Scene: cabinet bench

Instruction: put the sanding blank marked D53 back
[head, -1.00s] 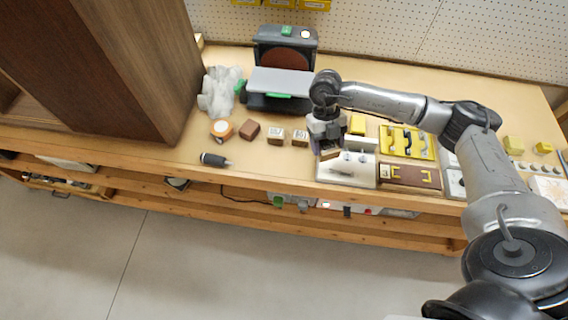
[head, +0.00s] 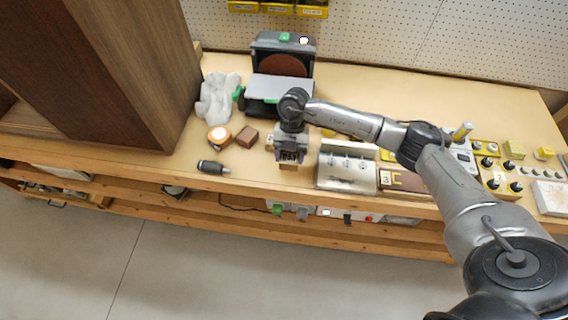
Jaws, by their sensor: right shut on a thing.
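My right gripper (head: 289,150) points down over the front part of the bench, left of the grey-white plate fixture. It is shut on a small wooden block (head: 289,163) with a dark-lettered label facing me; the lettering is too small to read surely. Another small light block (head: 270,143) shows partly at the gripper's left side; the gripper hides the rest of that spot. A brown block (head: 247,136) lies further left on the bench. My left gripper is not in view.
The disc sander (head: 282,88) stands behind the gripper. A white crumpled bag (head: 217,98), an orange-rimmed round item (head: 219,137) and a dark-handled tool (head: 213,167) lie to the left. The plate fixture (head: 346,172) and a brown case (head: 403,181) lie right.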

